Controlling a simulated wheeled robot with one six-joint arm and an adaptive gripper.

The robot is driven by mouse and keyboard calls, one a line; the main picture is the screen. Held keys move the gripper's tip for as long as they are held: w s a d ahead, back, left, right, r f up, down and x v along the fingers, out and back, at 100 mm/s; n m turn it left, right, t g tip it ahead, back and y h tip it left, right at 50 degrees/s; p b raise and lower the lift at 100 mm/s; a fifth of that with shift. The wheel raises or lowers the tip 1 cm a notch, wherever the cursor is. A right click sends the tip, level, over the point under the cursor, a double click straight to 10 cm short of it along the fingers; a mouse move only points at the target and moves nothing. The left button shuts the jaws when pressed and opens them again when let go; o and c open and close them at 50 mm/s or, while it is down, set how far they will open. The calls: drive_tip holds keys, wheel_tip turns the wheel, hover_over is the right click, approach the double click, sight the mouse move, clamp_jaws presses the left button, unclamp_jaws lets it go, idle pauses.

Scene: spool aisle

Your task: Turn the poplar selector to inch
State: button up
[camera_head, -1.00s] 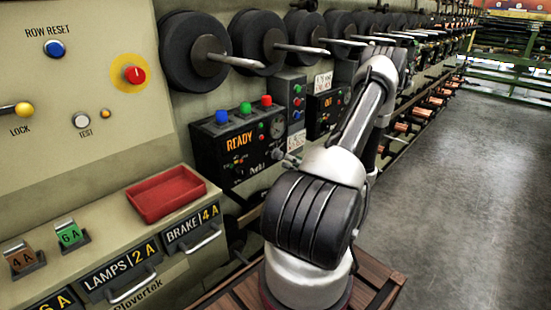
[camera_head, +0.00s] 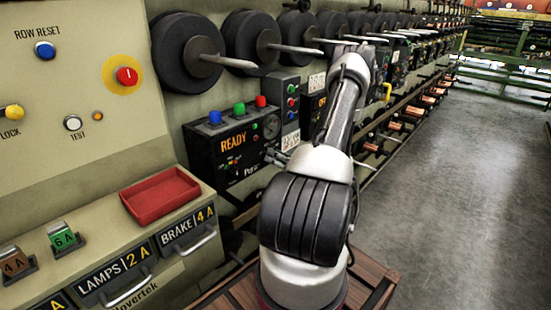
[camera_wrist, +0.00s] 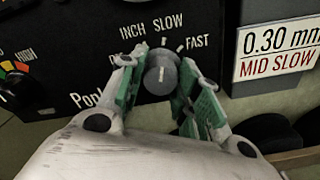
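The poplar selector (camera_wrist: 161,74) is a round grey knob on a black panel in the wrist view. Its white line stands upright, toward the SLOW mark. INCH is printed to the left of SLOW and FAST to the right. My gripper (camera_wrist: 160,84) has its green-padded fingers on either side of the knob; I see no clear squeeze on it. Part of the name "Popl..." shows at lower left, partly covered by a finger. In the head view my gripper (camera_head: 275,156) is at the right part of the black READY panel (camera_head: 213,158).
A sign (camera_wrist: 279,51) reading 0.30 mm MID SLOW is right of the knob. A control box (camera_head: 286,89) with coloured buttons stands beside the panel. A red tray (camera_head: 160,196) lies on the left counter. Dark spools (camera_head: 187,50) project above. The aisle floor (camera_head: 450,190) is clear.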

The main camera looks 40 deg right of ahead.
drive_tip(key=shift+n, duration=0.4)
drive_tip(key=n, duration=0.5)
drive_tip(key=shift+n, duration=0.4)
idle(0.4)
drive_tip(key=o, duration=1)
drive_tip(key=shift+o, duration=0.2)
drive_tip(key=s+d, duration=0.1)
drive_tip(key=s, duration=1.1)
